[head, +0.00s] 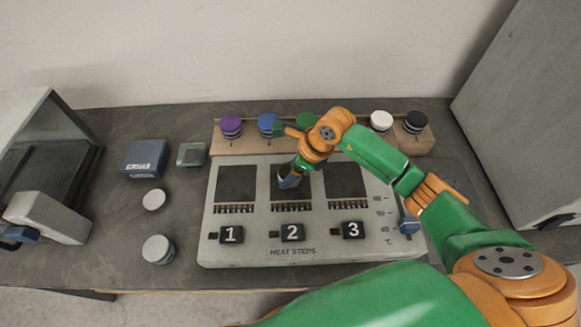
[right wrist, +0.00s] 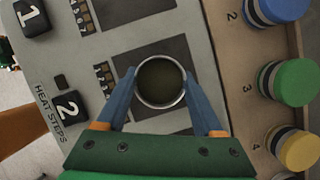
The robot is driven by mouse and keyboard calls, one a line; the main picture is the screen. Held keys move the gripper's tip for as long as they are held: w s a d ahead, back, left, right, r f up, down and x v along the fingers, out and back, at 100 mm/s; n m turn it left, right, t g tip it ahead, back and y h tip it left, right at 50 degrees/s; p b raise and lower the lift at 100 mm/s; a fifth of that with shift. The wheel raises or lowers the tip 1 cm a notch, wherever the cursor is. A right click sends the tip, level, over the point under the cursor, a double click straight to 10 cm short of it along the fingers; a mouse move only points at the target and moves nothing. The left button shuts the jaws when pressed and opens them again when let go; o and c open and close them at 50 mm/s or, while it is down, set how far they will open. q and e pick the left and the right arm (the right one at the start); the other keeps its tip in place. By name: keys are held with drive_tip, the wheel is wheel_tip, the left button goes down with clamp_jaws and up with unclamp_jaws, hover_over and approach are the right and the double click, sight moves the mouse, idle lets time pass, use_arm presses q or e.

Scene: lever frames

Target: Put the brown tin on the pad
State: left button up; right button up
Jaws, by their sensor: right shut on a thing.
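My right gripper (head: 289,180) reaches down over the middle of the grey heat-step panel (head: 250,250). In the right wrist view the gripper (right wrist: 164,98) is shut on the brown tin (right wrist: 160,80), a round tin with a pale metal rim and a dark brownish inside. The tin is over the dark middle pad (right wrist: 150,50), the one above the key marked 2; in the head view this pad (head: 291,200) is partly hidden by the gripper. I cannot tell whether the tin touches the pad. My left gripper is not in view.
A wooden rack (head: 285,146) with several coloured-lid jars stands behind the panel. The left (head: 178,121) and right (head: 346,180) pads flank the middle one.

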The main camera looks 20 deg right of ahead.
drive_tip(key=shift+f, duration=0.3)
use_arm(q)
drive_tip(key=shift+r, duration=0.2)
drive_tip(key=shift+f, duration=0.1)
use_arm(e)
drive_tip(key=shift+f, duration=0.15)
drive_tip(key=o, duration=1.4)
drive_tip(key=shift+o, duration=0.2)
